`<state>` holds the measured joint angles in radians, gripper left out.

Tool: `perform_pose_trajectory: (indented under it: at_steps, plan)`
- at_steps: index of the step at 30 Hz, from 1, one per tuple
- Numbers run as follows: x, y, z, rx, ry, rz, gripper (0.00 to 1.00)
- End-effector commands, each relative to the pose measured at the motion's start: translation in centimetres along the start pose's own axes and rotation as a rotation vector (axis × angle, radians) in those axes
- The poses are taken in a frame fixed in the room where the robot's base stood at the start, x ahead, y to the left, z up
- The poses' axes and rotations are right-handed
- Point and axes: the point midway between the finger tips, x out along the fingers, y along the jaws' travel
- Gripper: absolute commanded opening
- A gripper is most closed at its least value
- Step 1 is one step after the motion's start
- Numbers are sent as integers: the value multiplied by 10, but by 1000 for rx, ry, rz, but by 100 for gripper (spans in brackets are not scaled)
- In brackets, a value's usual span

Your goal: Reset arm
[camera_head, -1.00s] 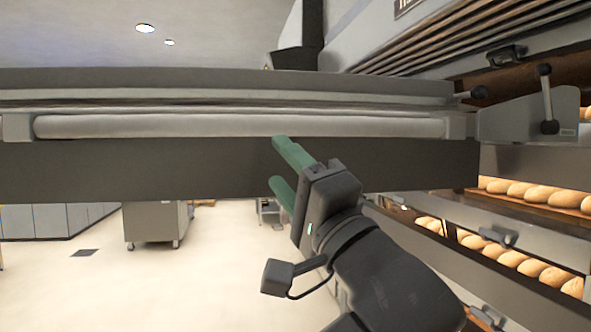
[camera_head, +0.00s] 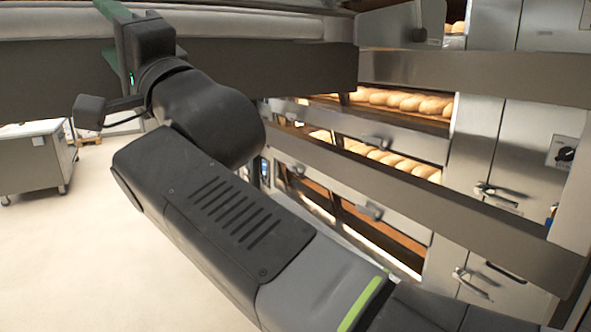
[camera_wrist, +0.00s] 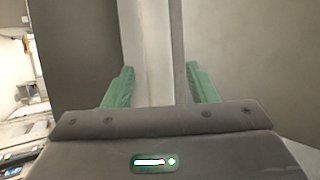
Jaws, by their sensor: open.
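My gripper (camera_wrist: 160,85) shows in the wrist view with its two green fingers apart and nothing between them. Behind the fingers is a pale roller-like bar with grey panels on both sides. In the head view my gripper (camera_head: 113,30) is at the upper left, its green fingers partly cut off by the top edge. It is in front of the long grey loader beam (camera_head: 270,75). Whether it touches the beam cannot be told. My arm stretches from the lower right up to it.
Deck ovens with bread loaves (camera_head: 405,101) on several levels stand at the right. Steel doors with handles (camera_head: 497,193) are at the far right. A metal cabinet on wheels (camera_head: 35,160) stands at the left. The pale floor (camera_head: 70,260) at the lower left is clear.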

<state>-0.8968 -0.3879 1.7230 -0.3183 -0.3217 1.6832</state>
Motion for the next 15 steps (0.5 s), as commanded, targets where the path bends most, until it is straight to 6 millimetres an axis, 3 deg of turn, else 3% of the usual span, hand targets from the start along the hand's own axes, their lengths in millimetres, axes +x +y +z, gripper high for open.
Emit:
perform_pose_trajectory:
  at_steps: [6,15]
  plan:
    - [37,-1,0,1,-1,2,52]
    - [57,0,0,0,0,1,52]
